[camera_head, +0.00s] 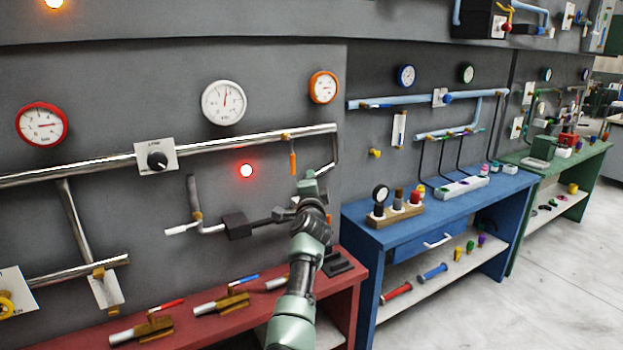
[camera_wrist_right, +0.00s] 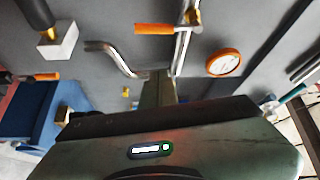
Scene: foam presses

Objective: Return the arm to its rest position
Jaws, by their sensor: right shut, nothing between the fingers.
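My right arm reaches up from the bottom middle of the head view, in front of the wall. My right gripper (camera_head: 308,184) is at its upper end, below the orange valve handle (camera_head: 293,163) on the silver pipe. The gripper is shut with nothing held. In the right wrist view, the gripper's green body fills the lower part and its narrow front end (camera_wrist_right: 158,90) points toward the wall. The orange handle (camera_wrist_right: 155,29) and the orange gauge (camera_wrist_right: 224,62) show beyond it. My left gripper is not in view.
A dark box (camera_head: 237,226) on a bent pipe sits on the wall left of the arm. The red bench (camera_head: 215,328) lies below, with several tools. A blue bench (camera_head: 460,205) with a gauge block and a green bench (camera_head: 575,155) stand right. The floor at right is clear.

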